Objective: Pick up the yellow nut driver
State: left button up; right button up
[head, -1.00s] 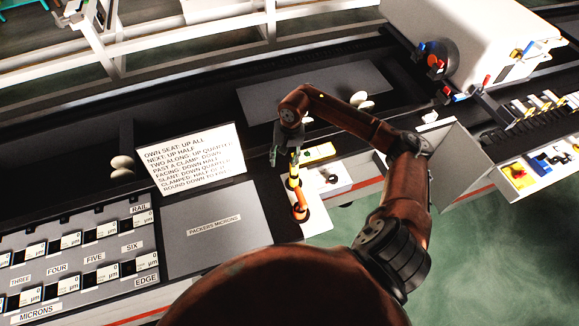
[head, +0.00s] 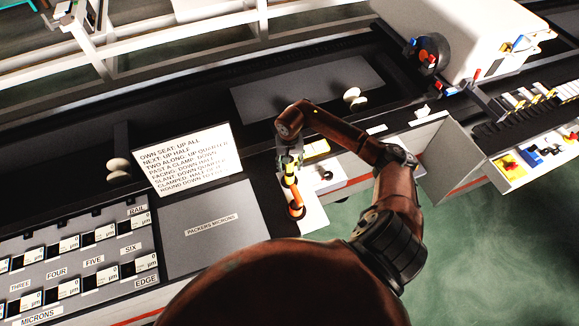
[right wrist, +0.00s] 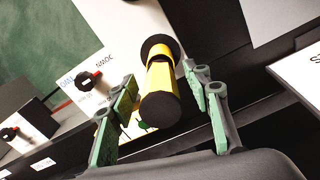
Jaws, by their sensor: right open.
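My right gripper (head: 289,163) is open around the upper part of the driver. In the right wrist view, the fingers of my right gripper (right wrist: 160,88) are spread, with a gap visible on both sides of the handle. My left gripper is not in view.
A printed sign (head: 183,158) stands to the left. The grey plate (head: 215,232) labelled "packers microns" is clear.

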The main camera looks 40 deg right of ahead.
grip_shut()
dwell(0.5)
jog(key=shift+r, duration=0.15)
notch_tip(320, 180, up, 9)
jog(key=b, duration=0.3)
jog(key=shift+r, duration=0.4)
jog(key=c, duration=0.7)
grip_release()
jog(key=c, duration=0.5)
